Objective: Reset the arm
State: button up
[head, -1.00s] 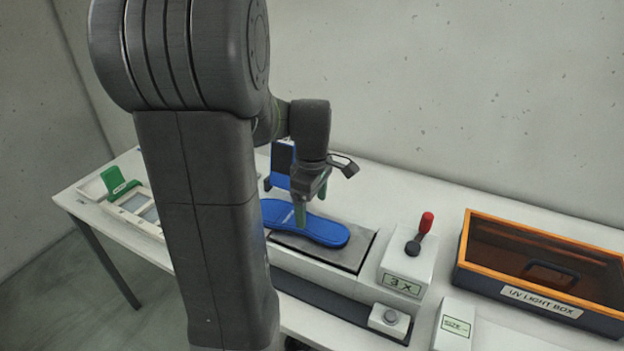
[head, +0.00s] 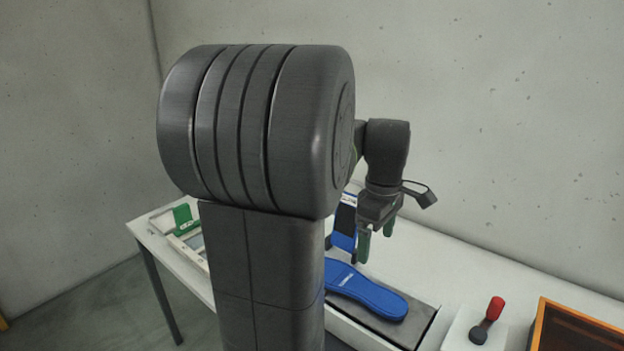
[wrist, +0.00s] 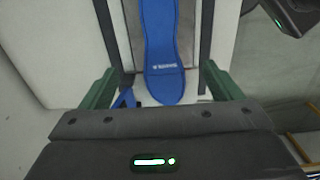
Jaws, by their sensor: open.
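My gripper (head: 377,240) hangs in the air above the work table, with its green fingers pointing down. It is open and empty; in the wrist view a clear gap shows between its two fingers (wrist: 160,90). A blue insole (head: 366,291) lies flat on the grey plate of the station, below my gripper and apart from it. The insole also shows between the fingers in the wrist view (wrist: 162,45). My large arm links hide part of the table.
A blue upright bracket with a dark pad (head: 344,225) stands behind the insole. A red-handled lever (head: 487,321) and an orange-rimmed box (head: 580,330) are at the lower right. A green piece (head: 184,219) sits by a pale tray at the left. Free air surrounds my gripper.

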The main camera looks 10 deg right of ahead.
aim_at(370, 291)
notch_tip(370, 291, down, 14)
jog(key=shift+r+p, duration=0.1)
jog(key=shift+p, duration=0.25)
jog(key=shift+r+p, duration=0.5)
jog(key=shift+r, duration=0.25)
jog(key=shift+r+p, duration=0.45)
jog(key=shift+r, duration=0.25)
